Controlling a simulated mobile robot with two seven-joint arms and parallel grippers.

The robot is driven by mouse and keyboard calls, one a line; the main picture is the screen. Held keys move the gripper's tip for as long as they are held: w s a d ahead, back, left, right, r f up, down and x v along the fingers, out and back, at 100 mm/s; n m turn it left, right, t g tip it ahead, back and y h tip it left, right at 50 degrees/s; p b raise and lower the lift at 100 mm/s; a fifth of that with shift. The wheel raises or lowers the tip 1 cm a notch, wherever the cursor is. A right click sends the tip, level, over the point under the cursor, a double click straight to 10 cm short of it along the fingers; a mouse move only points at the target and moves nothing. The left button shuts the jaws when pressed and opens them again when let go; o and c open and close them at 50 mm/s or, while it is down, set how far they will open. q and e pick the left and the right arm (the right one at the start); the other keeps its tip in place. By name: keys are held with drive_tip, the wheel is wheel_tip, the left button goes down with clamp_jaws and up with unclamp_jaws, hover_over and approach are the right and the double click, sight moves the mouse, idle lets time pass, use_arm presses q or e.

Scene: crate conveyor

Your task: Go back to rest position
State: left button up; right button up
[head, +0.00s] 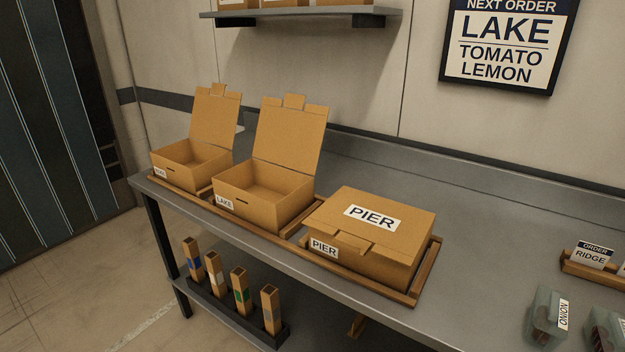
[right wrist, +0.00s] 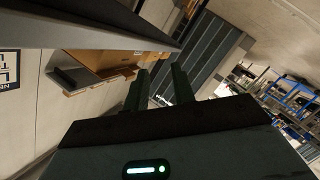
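My right gripper (right wrist: 160,92) shows in the right wrist view with its two dark fingers apart and nothing visible between them. It is away from the boxes, with the room beyond its fingertips. My left gripper is in neither view. In the head view, the box labelled PIER (head: 380,222) is closed on the metal table. The LAKE box (head: 258,208) stands to its left with its lid up and looks empty. Another box (head: 188,170) with its lid up stands at the far left, its label too small to read surely.
The boxes sit in a wooden rack (head: 350,279) on the table (head: 480,230). Tubs, one labelled ONION (head: 546,309), and an order card RIDGE (head: 591,255) are at right. A wall sign (head: 508,45) reads LAKE, TOMATO, LEMON. A shelf (head: 300,12) hangs above. Several wooden posts (head: 240,290) stand below.

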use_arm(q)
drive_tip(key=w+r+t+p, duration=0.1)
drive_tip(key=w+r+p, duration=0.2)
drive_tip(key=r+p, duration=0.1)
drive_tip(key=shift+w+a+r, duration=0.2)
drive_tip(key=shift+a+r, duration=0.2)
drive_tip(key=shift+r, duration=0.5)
use_arm(e)
drive_tip(key=s+a+f+m+g+h, duration=0.1)
drive_tip(key=s+f+m+g+h, duration=0.1)
drive_tip(key=s+f+m, duration=0.4)
drive_tip(key=s+a+f+m+g+h, duration=0.1)
drive_tip(key=s+f+m+h, duration=0.3)
drive_tip(key=s, duration=0.9)
wheel_tip(320, 180, down, 3)
drive_tip(key=m+g, duration=0.1)
drive_tip(key=m, duration=0.2)
drive_tip(key=shift+s+f+g, duration=0.15)
drive_tip(key=shift+s+g, duration=0.25)
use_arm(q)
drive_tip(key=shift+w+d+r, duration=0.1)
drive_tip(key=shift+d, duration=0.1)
